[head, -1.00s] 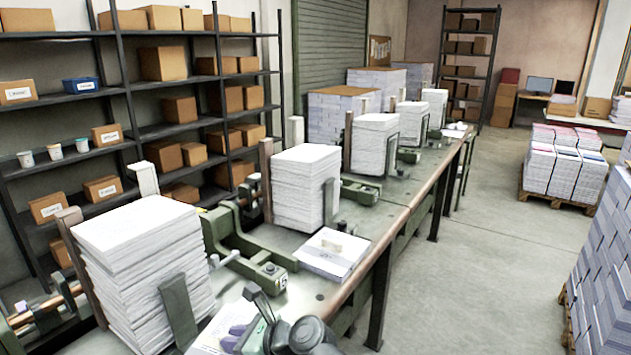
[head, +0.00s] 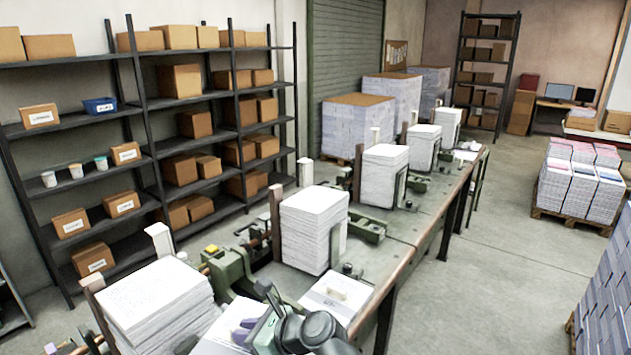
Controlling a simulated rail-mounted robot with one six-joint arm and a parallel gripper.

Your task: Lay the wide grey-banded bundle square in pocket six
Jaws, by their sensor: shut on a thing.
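My gripper (head: 262,328) is at the bottom centre, and my dark arm hides most of its fingers. It is shut on a flat white bundle (head: 222,324) with a purple patch by the gripper. I cannot make out a grey band on it. The bundle lies over the bench, just right of the nearest tall paper stack (head: 158,300); whether it touches anything below is hidden. Green clamp-like stations with tall stacks line the bench. I cannot read pocket numbers, so I cannot tell which is pocket six.
Shelves (head: 150,130) with boxes are at the left.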

